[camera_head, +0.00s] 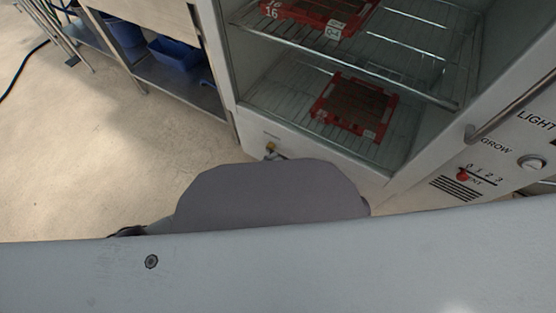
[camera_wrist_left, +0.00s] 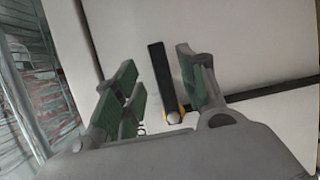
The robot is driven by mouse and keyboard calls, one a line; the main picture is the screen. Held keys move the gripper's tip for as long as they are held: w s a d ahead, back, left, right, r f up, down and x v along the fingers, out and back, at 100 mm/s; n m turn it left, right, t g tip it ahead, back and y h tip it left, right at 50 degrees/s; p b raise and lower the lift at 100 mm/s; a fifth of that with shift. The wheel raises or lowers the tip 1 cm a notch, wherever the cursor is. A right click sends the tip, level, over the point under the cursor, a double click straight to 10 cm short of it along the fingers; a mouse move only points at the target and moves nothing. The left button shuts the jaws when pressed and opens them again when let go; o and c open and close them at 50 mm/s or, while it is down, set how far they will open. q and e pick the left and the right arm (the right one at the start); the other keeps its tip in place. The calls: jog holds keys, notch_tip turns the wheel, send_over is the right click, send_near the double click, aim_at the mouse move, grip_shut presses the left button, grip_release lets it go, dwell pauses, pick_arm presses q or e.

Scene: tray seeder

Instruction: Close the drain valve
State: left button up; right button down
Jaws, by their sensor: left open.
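The drain valve (camera_head: 270,148) is a small yellow fitting low on the front panel of the cabinet. In the left wrist view the valve shows a black lever handle (camera_wrist_left: 161,72) and a yellow and silver body (camera_wrist_left: 175,114). My left gripper (camera_wrist_left: 156,66) is open, with green finger pads on both sides of the lever. The lever lies between the fingers, nearer the right finger; I cannot tell whether that finger touches it. In the head view a grey part of my own body hides most of the left gripper. My right gripper is not in view.
The open cabinet (camera_head: 254,140) has wire shelves (camera_head: 440,85) with a red seed tray (camera_head: 325,97) on the lower one and another red tray (camera_head: 300,12) above. A control panel (camera_head: 510,150) is at right. Blue bins (camera_head: 172,54) sit under a bench at left. The floor (camera_head: 110,130) left is clear.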

pick_arm(q)
jog(key=v, duration=0.8)
jog(key=shift+a, duration=0.3)
jog(key=shift+s, duration=0.1)
jog(key=shift+a, duration=0.1)
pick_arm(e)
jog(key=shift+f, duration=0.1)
